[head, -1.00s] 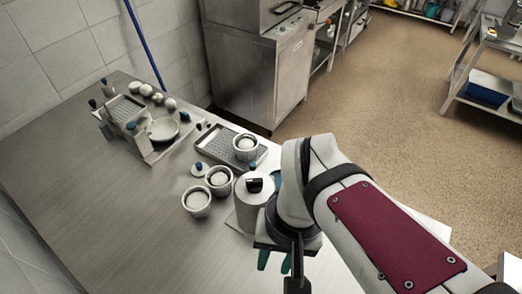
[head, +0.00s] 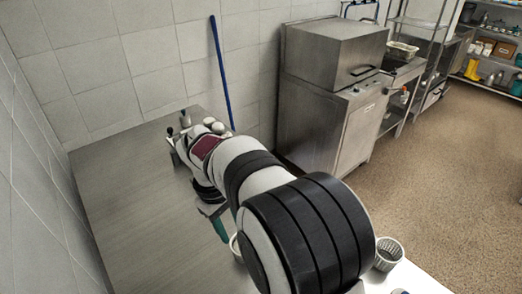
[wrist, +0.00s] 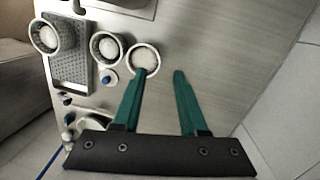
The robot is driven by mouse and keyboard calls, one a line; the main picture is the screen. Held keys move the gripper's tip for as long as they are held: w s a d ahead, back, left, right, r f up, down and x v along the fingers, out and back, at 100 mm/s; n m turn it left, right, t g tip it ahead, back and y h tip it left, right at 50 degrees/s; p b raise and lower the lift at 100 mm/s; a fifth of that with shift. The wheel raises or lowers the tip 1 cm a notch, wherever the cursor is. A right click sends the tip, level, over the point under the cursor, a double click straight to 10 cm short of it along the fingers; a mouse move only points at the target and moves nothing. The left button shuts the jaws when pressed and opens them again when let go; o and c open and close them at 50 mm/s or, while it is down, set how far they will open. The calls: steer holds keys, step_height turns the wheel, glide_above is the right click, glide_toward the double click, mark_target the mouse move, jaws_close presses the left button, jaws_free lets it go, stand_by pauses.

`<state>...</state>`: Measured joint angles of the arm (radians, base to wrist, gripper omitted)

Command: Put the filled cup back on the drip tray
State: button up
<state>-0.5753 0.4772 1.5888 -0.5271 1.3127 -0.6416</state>
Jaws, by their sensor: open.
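In the wrist view, three round white-rimmed cups with pale contents stand in a row. The left cup (wrist: 45,37) stands on the perforated drip tray (wrist: 70,82). The middle cup (wrist: 107,47) and the right cup (wrist: 143,58) stand on the metal counter, right of the tray. My gripper (wrist: 160,72) is open with nothing between its green fingers. Its left fingertip overlaps the right cup's near rim; I cannot tell whether they touch. In the head view, my arm hides most of the cups and the tray.
The metal counter (head: 125,190) is clear on the left in the head view. A perforated container (head: 388,253) stands right of my arm. A steel machine (head: 335,105) stands behind.

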mark_target(237, 258)
steer(key=shift+n, duration=0.7)
steer(key=w+f, duration=0.1)
steer(key=f, duration=1)
steer(key=w+f, duration=0.1)
steer(key=f, duration=0.5)
steer(key=shift+w+f, duration=0.1)
steer(key=shift+w, duration=0.2)
jaws_close()
steer(key=shift+a, duration=0.1)
